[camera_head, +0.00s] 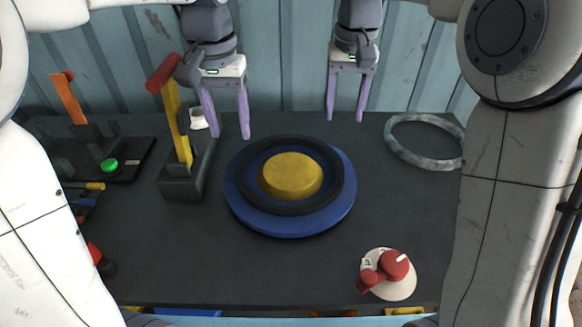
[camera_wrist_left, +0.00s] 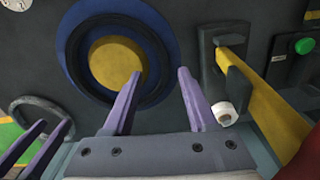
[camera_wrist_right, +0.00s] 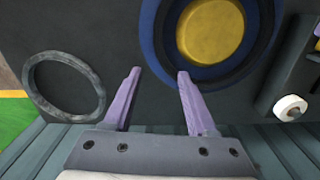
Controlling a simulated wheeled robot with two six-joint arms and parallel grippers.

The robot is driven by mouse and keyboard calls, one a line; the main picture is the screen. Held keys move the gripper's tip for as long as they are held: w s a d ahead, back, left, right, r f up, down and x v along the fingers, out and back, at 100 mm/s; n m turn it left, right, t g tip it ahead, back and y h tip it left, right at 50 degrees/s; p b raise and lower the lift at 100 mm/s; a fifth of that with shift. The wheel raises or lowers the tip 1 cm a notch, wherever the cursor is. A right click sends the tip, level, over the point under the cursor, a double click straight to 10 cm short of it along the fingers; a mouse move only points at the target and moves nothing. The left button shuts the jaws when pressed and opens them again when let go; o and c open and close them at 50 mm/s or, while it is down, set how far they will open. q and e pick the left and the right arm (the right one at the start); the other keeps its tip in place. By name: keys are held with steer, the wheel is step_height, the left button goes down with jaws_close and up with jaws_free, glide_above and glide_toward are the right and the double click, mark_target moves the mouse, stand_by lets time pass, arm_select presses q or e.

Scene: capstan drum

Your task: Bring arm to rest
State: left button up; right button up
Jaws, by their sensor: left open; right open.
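My left gripper (camera_head: 229,117) is open and empty above the back of the dark table, just right of the yellow lever with a red grip (camera_head: 177,120). Its purple fingers also show in the left wrist view (camera_wrist_left: 158,88). My right gripper (camera_head: 346,102) is open and empty at the back, between the drum and the grey ring; its fingers show in the right wrist view (camera_wrist_right: 158,85). The capstan drum (camera_head: 291,178) has a yellow centre, a black ring and a blue flange. It sits mid-table, in front of both grippers.
A grey ring (camera_head: 395,153) lies at the right. A red knob on a white dial (camera_head: 403,285) is at the front right. An orange lever (camera_head: 69,98) and a green button (camera_head: 109,165) are at the left. A white roll (camera_head: 198,123) stands near the yellow lever. A ribbed wall (camera_head: 290,60) is behind.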

steer(key=s+a+r+n+p, duration=0.1)
steer(key=s+a+n+p, duration=0.45)
steer(key=s, duration=0.75)
arm_select(q)
steer(key=s+d+f+m+p, duration=0.1)
steer(key=s+d+m+p, duration=0.1)
steer(key=s, duration=0.8)
steer(key=s+d+f+m+p, duration=0.1)
steer(key=s+d+m, duration=0.3)
steer(key=s, duration=0.6)
steer(key=shift+s+f+h+p, duration=0.35)
steer(key=shift+s+h+p, duration=0.05)
steer(key=shift+p, duration=0.4)
arm_select(e)
steer(key=s+f+n+y, duration=0.1)
steer(key=s+f+n, duration=0.2)
steer(key=s, duration=1.1)
steer(key=shift+a, duration=0.15)
arm_select(q)
steer(key=shift+c, duration=0.6)
arm_select(e)
steer(key=shift+f, duration=0.1)
steer(key=shift+c, duration=0.6)
